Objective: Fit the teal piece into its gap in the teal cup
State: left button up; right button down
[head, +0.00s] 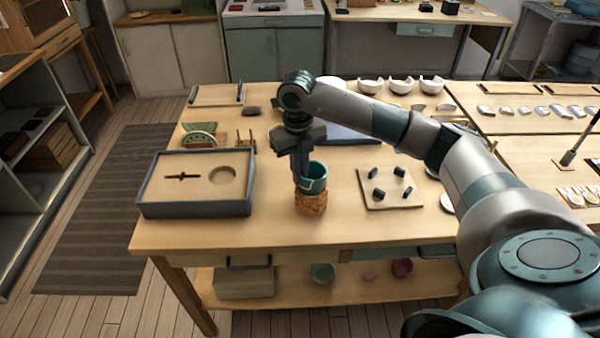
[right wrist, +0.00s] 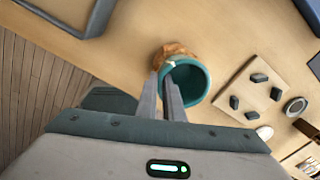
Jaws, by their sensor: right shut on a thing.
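The teal cup (head: 317,184) sits in a brown, rough-textured round holder (head: 310,204) near the table's front edge. In the right wrist view the cup (right wrist: 203,84) is seen from above, its hollow dark teal, with the holder (right wrist: 172,51) beyond it. My right gripper (head: 298,179) points down at the cup's left side. In the wrist view the gripper's fingertips (right wrist: 161,76) are close together at the cup's rim, shut on what seems to be the teal piece. The fingers hide the piece, and I cannot tell whether it is seated in the gap. My left gripper is not in view.
A grey-rimmed sand tray (head: 196,210) stands left of the cup. A pale board (head: 391,201) with several dark pieces lies to its right. White bowls (head: 401,86) stand at the back. Bare table (head: 270,228) lies in front of the holder.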

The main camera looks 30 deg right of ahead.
jog(key=shift+d+f+b, duration=0.15)
jog(key=shift+f+b, duration=0.15)
jog(key=shift+f, duration=0.05)
dwell(0.6)
jog(key=c, duration=1.8)
grip_release()
jog(key=shift+f, duration=0.1)
jog(key=shift+o, duration=0.6)
jog(key=shift+d, duration=0.1)
jog(key=o, duration=0.3)
jog(key=shift+o, duration=0.2)
jog(key=shift+a+r+p, duration=0.15)
jog(key=shift+r+p, duration=0.1)
jog(key=shift+r, duration=0.3)
jog(key=shift+a+r+p, duration=0.15)
jog(key=shift+r+p, duration=0.05)
jog(key=shift+r, duration=0.3)
jog(key=shift+r+p, duration=1)
jog(key=shift+r, duration=1.3)
